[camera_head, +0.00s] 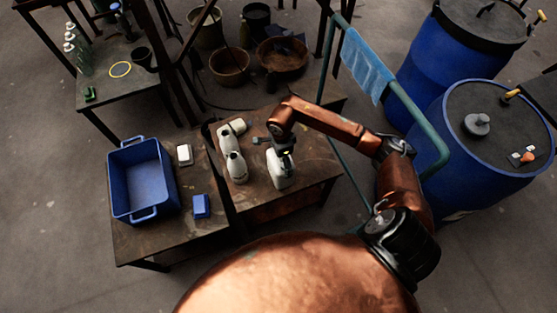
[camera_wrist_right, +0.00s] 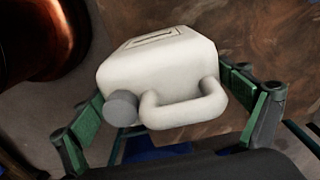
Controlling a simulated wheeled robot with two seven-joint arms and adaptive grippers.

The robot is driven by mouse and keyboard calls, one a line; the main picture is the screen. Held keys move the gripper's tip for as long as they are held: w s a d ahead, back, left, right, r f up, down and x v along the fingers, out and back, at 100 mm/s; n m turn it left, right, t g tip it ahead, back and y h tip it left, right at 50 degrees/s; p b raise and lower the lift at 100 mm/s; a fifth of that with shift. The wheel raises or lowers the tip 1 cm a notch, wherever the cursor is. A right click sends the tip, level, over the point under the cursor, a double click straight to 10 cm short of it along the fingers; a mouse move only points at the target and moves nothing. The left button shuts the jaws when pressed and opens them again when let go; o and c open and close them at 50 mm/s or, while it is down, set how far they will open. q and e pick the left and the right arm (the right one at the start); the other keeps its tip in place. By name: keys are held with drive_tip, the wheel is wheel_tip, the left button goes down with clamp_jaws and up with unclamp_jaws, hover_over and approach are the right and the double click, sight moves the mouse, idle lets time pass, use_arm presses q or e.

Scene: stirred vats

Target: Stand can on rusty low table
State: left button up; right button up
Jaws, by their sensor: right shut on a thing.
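The can (camera_head: 281,174) is a white jerrycan, and it hangs below my right gripper (camera_head: 284,150) over the rusty low table (camera_head: 318,170) in the head view. I cannot tell whether its base touches the table top. In the right wrist view the can (camera_wrist_right: 165,70) shows its grey cap and looped handle between the green-padded fingers of my right gripper (camera_wrist_right: 160,95), which is shut on it. The rusty table top (camera_wrist_right: 265,50) shows behind it. My left gripper is not in view.
The adjoining table holds a blue crate (camera_head: 124,160), a white box (camera_head: 184,154) and a small blue box (camera_head: 201,206). A green rail (camera_head: 415,112) with a blue cloth and blue drums (camera_head: 487,135) are at right.

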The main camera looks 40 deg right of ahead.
drive_tip(key=shift+f, duration=0.1)
drive_tip(key=o, duration=1.4)
drive_tip(key=shift+c, duration=0.2)
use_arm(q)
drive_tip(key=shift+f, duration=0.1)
use_arm(e)
drive_tip(key=shift+r, duration=0.2)
use_arm(q)
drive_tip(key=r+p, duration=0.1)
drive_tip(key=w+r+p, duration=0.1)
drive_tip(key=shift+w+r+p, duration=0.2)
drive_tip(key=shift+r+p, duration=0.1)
drive_tip(key=shift+p, duration=0.1)
use_arm(e)
wheel_tip(320, 180, up, 12)
